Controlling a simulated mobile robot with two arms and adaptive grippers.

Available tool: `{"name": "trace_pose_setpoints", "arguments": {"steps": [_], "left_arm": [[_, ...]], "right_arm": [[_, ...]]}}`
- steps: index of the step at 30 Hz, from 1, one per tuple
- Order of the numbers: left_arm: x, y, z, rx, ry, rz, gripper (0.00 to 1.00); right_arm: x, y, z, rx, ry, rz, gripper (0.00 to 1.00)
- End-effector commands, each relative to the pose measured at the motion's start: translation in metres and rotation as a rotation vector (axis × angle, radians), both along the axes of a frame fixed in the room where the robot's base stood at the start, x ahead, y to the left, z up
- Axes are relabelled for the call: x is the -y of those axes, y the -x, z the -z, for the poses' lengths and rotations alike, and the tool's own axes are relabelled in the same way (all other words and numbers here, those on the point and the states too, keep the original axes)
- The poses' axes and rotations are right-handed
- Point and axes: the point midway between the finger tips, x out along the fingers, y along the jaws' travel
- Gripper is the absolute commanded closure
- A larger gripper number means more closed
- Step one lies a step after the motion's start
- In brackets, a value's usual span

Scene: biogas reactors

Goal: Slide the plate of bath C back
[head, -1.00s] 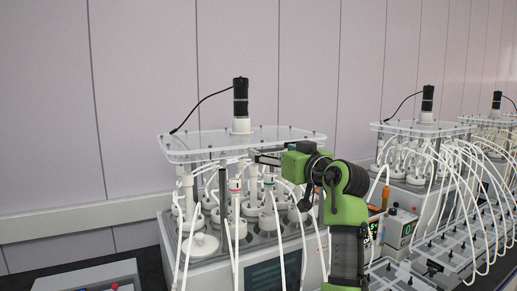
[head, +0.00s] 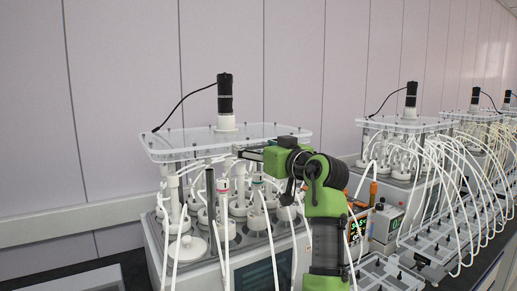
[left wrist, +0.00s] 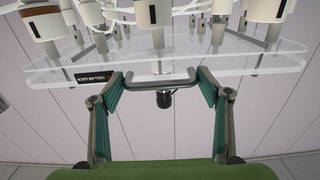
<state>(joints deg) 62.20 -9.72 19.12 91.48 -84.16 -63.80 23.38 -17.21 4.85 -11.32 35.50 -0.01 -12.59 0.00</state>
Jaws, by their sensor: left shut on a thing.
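The clear plate (head: 215,145) lies level above the nearest bath (head: 160,255), with a black motor (head: 225,93) upright on it. I cannot read a letter on this bath. My left gripper (head: 243,153) is at the plate's front edge, right of its middle. In the left wrist view, the gripper (left wrist: 160,86) is shut on the grey U-shaped handle (left wrist: 160,82) on the edge of the plate (left wrist: 230,62), a finger at each end. A black label (left wrist: 97,76) is on that edge, left of the handle. My right gripper is out of view.
White bottles and tubes (head: 225,205) crowd under the plate. More baths with clear plates (head: 405,124) stand in a row to the right, with many looping tubes (head: 445,170). A panelled wall (head: 320,60) is behind. A grey box (head: 85,279) is at front left.

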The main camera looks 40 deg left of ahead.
Motion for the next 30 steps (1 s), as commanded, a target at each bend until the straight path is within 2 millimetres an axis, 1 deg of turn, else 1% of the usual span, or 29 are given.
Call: {"name": "trace_pose_setpoints", "arguments": {"steps": [1,3,5,13,14,20,23,26,29,30], "left_arm": [[-0.01,-0.003,-0.003,0.001,-0.004,0.001,0.69],[-0.021,-0.006,-0.004,0.002,-0.005,0.001,0.69],[-0.028,-0.008,-0.004,0.005,-0.005,0.003,0.69],[-0.03,-0.009,-0.003,0.006,-0.003,0.006,0.69],[-0.03,-0.009,-0.003,0.006,-0.003,0.006,0.25],[-0.03,-0.009,-0.003,0.005,-0.003,0.004,0.24],[-0.029,-0.009,-0.002,0.004,-0.003,0.004,0.24],[-0.022,-0.007,-0.002,0.004,-0.003,0.005,0.24],[-0.007,-0.003,-0.001,0.004,-0.002,0.005,0.24],[0.001,-0.001,-0.002,0.006,-0.002,0.006,0.24]], "right_arm": [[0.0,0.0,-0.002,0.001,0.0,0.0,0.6],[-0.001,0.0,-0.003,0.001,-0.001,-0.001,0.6],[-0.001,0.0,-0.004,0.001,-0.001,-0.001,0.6],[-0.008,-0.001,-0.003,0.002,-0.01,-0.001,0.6],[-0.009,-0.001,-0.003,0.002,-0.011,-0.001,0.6],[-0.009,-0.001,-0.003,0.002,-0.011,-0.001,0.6],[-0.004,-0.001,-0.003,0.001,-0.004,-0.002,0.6],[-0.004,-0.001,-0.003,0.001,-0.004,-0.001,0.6],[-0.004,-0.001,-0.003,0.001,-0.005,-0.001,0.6],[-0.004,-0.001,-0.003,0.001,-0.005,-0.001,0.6]]}}
